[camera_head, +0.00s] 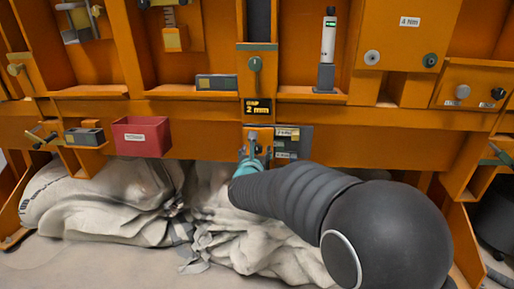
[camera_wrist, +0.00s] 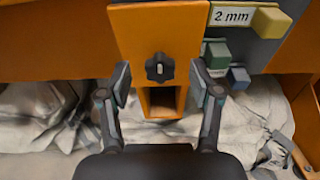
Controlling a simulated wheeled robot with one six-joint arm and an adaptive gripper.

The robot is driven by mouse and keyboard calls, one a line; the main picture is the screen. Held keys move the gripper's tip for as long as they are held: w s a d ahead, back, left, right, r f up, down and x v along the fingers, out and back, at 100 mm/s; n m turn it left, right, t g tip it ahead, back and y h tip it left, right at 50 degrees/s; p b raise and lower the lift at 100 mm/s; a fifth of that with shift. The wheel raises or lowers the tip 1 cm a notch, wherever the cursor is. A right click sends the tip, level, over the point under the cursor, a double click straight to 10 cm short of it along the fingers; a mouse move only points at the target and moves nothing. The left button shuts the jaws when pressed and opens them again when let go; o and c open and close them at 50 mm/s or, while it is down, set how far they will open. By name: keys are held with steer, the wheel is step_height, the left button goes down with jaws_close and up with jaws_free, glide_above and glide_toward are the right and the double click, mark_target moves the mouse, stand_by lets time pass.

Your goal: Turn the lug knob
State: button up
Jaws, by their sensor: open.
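The lug knob, a dark lobed knob with a pale centre (camera_wrist: 160,67), sits on the front of an orange block (camera_wrist: 160,30) in the wrist view. My gripper (camera_wrist: 163,88) is open, with one finger to the left and one to the right of the knob; both stand apart from it. In the head view my gripper (camera_head: 253,155) is at the small orange block (camera_head: 259,134) below the "2" label. The arm and gripper hide most of the knob there.
Right of the knob is a grey panel (camera_wrist: 265,50) with yellow, green and blue blocks and a "2 mm" label. A red bin (camera_head: 141,136) hangs to the left. Crumpled pale sacks (camera_head: 110,200) lie under the orange frame. An opening (camera_wrist: 162,100) lies below the knob.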

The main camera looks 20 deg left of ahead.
steer(key=shift+x, duration=1)
steer(key=c, duration=1.2)
steer(key=shift+o, duration=0.2)
